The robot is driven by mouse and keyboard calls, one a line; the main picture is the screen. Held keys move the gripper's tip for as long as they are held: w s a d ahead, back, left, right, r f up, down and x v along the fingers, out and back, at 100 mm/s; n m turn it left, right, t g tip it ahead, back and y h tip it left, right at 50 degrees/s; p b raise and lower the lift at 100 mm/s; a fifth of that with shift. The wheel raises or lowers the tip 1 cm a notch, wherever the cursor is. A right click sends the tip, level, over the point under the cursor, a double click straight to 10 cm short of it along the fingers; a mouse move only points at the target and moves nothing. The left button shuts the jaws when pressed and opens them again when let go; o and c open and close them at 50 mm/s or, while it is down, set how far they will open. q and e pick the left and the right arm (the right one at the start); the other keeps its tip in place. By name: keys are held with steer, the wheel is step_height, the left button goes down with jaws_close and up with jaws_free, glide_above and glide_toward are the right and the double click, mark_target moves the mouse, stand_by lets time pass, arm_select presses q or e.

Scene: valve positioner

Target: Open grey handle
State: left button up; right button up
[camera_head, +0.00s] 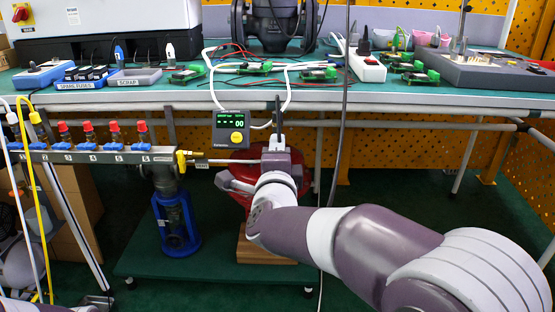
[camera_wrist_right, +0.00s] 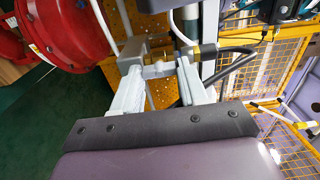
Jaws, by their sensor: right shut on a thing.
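My right arm reaches in from the right in the head view, and its gripper (camera_head: 277,143) is at the end of the thin metal pipe, in front of the red round valve body (camera_head: 247,175). In the right wrist view, the two pale fingers of my right gripper (camera_wrist_right: 158,72) close on a small grey piece, which appears to be the grey handle (camera_wrist_right: 157,68). It sits beside a grey metal fitting (camera_wrist_right: 135,47) and a brass connector. The red body (camera_wrist_right: 70,33) is at the upper left there. My wrist hides most of the handle in the head view. My left gripper is not in view.
A manifold with several red-capped blue valves (camera_head: 88,155) and a yellow handle (camera_head: 182,160) lies to the left. A controller with a green display (camera_head: 230,130) hangs above the pipe. The workbench edge (camera_head: 140,99) is just above my gripper. A dark hose (camera_wrist_right: 240,57) runs right.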

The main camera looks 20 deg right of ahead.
steer(key=shift+f, duration=0.1)
stand_by(0.4)
steer(key=o, duration=1.1)
steer(key=shift+c, duration=0.2)
steer(key=p+v, duration=0.5)
steer(key=v, duration=0.7)
steer(key=shift+s+p, duration=0.35)
steer(key=shift+s, duration=0.05)
steer(key=shift+a, duration=0.1)
